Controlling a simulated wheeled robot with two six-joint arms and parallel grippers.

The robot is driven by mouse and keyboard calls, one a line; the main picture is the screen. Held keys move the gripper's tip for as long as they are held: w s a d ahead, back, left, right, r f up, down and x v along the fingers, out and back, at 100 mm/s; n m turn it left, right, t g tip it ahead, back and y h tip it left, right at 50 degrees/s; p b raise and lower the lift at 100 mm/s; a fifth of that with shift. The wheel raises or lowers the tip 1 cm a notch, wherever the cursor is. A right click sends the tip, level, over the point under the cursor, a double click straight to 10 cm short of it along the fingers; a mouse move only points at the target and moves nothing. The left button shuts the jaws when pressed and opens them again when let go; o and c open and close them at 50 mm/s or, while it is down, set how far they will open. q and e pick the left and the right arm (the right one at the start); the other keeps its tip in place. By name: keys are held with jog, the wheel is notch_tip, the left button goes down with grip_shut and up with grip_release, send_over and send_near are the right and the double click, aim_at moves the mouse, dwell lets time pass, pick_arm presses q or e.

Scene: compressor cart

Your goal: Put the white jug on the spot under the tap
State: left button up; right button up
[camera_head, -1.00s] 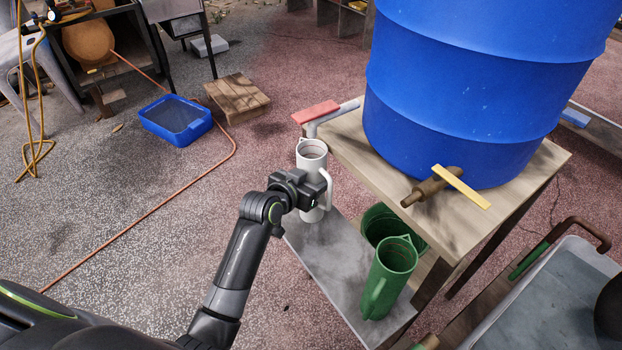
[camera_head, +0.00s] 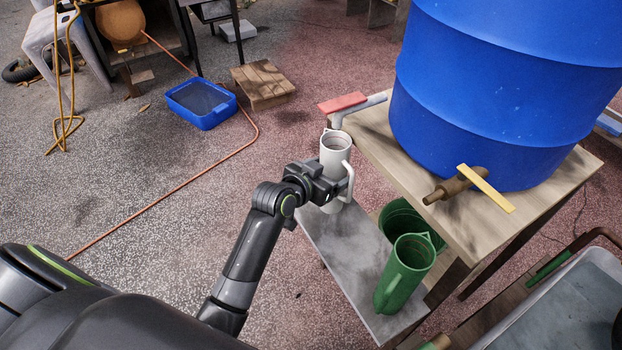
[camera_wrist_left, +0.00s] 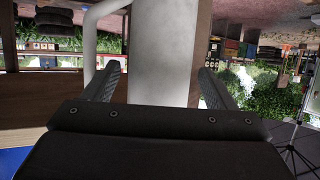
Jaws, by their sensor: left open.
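The white jug (camera_head: 335,155) stands upright on the grey lower shelf (camera_head: 345,245), below the tap with the red handle (camera_head: 343,102). Its handle is on the right in the head view. My left gripper (camera_head: 336,189) is at the jug's lower body, with its fingers open. In the left wrist view the jug's white wall (camera_wrist_left: 162,50) rises between the two open fingers (camera_wrist_left: 160,85), with gaps at the sides. The jug's handle is left of it there. My right gripper is not in view.
A green jug (camera_head: 404,270) stands on the same shelf, below a brass tap with a yellow handle (camera_head: 486,188). A green bucket (camera_head: 395,215) is behind it. The blue barrel (camera_head: 490,100) stands on the wooden tabletop (camera_head: 375,140) above.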

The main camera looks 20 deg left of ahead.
pick_arm(q)
jog(key=v, duration=0.9)
jog(key=shift+s+r+p, duration=0.2)
jog(key=shift+s+p, duration=0.1)
jog(key=shift+p, duration=0.1)
jog(key=shift+a+f, duration=0.1)
jog(key=s+a+f+n+g+y, duration=0.1)
jog(key=s+a+f+g, duration=0.2)
jog(key=f, duration=0.8)
jog(key=s+a+f+n+g+y, duration=0.1)
jog(key=s+a+f+y, duration=0.3)
jog(key=f, duration=0.6)
jog(key=s+a+f+n+g+h, duration=0.15)
jog(key=s+f, duration=0.35)
jog(key=f, duration=0.6)
jog(key=s+f+g, duration=0.2)
jog(key=s+f, duration=0.3)
jog(key=s, duration=0.4)
jog(key=s+a+f+g+y, duration=0.1)
jog(key=s+f+g, duration=0.1)
jog(key=s+f, duration=0.4)
jog(key=s+a+f+g, duration=0.1)
jog(key=s+f, duration=0.5)
jog(key=s, duration=0.6)
jog(key=shift+g, duration=0.75)
